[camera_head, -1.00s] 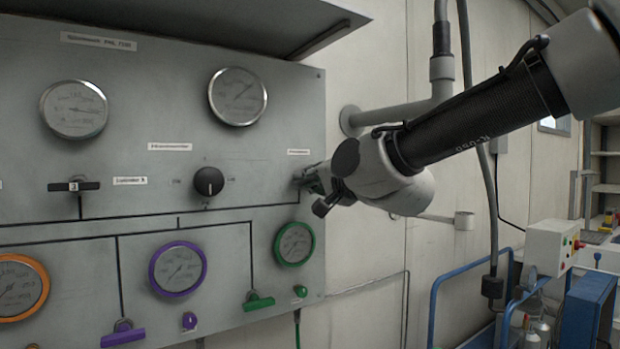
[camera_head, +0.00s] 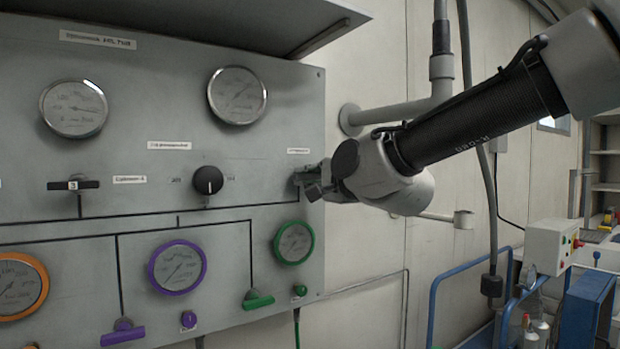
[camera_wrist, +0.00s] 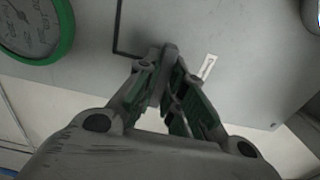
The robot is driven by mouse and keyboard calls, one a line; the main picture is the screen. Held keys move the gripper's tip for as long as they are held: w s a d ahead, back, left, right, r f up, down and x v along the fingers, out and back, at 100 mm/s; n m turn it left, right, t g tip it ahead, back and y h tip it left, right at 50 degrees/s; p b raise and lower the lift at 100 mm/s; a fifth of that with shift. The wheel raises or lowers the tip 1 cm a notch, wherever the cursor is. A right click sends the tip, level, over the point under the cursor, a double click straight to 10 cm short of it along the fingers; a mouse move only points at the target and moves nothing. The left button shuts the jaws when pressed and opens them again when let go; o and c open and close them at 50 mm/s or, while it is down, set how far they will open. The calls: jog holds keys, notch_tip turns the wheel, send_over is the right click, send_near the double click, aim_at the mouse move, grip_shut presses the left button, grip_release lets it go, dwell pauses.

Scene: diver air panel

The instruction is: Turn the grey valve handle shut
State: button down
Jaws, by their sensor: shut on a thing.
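The grey valve handle (camera_wrist: 170,58) sticks out from the panel in the wrist view. It appears as a narrow grey bar at the end of a black painted line. My gripper (camera_wrist: 166,78) is shut on it, with the fingertips close to the panel face. In the head view my gripper (camera_head: 304,182) is at the panel's right edge, below a small white label. There the fingers and wrist hide most of the handle, so its exact angle is hard to tell.
The panel (camera_head: 130,70) also carries gauges, a black knob (camera_head: 208,181), a black handle (camera_head: 73,185), a purple handle (camera_head: 122,333) and a green handle (camera_head: 258,300). The green-rimmed gauge (camera_head: 294,243) is just below my gripper. A grey pipe (camera_head: 400,113) runs behind my arm.

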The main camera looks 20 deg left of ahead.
jog(key=c, duration=1.5)
grip_release()
jog(key=v, duration=1.2)
